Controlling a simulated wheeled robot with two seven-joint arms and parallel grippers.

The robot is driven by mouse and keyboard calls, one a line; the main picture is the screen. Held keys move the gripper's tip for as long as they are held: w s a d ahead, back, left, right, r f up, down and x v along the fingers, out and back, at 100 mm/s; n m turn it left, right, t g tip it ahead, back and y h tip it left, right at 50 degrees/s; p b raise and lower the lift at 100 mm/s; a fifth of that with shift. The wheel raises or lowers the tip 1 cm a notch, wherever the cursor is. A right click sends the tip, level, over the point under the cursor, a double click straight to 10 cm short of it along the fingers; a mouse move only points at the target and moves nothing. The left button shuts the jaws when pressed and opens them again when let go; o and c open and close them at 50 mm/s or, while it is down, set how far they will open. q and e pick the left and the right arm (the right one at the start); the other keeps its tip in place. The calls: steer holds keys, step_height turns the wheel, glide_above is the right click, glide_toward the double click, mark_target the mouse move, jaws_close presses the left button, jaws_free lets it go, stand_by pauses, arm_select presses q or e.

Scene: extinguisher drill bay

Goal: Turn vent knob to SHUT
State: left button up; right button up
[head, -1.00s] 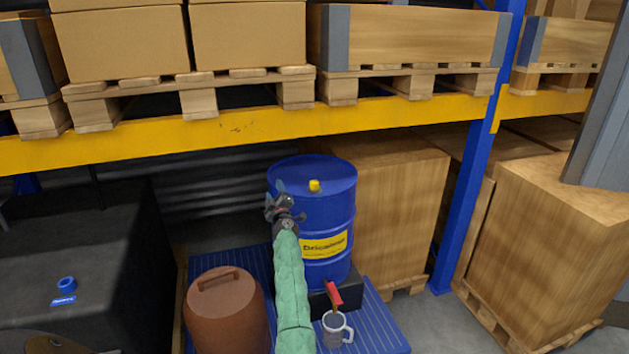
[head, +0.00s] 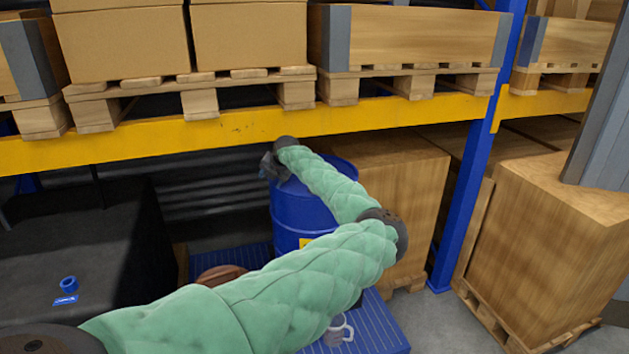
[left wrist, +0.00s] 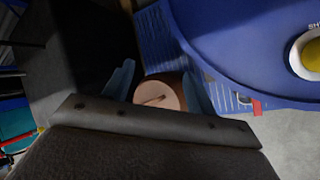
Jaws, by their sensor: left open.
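The blue drum (head: 297,215) stands under the yellow shelf beam. Its vent knob is hidden behind my left arm in the head view. In the left wrist view the yellow knob (left wrist: 312,55) sits in a white ring on the blue drum top (left wrist: 240,40), cut off by the right edge. Part of a label beginning "SH" shows above it; its setting is not readable. My left gripper (head: 270,168) is by the drum's upper left rim, partly hidden by its wrist. Its fingers (left wrist: 158,70) are apart and empty, clear of the knob. My right gripper is out of view.
A brown lidded container (left wrist: 158,92) and a grey mug (head: 338,332) stand near the drum on the blue pallet (head: 385,325). The yellow beam (head: 240,128) runs close above my left wrist. A wooden crate (head: 405,200) stands right of the drum. A blue ring (head: 69,284) lies on the dark bench.

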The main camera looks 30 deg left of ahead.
arm_select(q)
steer(key=w+d+r+t+h, duration=0.1)
steer(key=w+d+r+h, duration=0.1)
steer(key=w+d+h, duration=0.3)
steer(key=w+d+r+t+h, duration=0.1)
steer(key=w+d+r, duration=0.25)
steer(key=d, duration=0.35)
steer(key=shift+m, duration=0.3)
steer(key=p+x, duration=0.4)
steer(key=x, duration=0.4)
steer(key=shift+w+d+f, duration=0.1)
steer(key=shift+w+f, duration=0.15)
steer(key=shift+w, duration=0.05)
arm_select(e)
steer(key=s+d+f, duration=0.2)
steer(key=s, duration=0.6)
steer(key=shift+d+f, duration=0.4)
arm_select(q)
steer(key=shift+c, duration=0.3)
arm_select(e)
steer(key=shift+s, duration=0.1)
arm_select(q)
steer(key=c, duration=0.9)
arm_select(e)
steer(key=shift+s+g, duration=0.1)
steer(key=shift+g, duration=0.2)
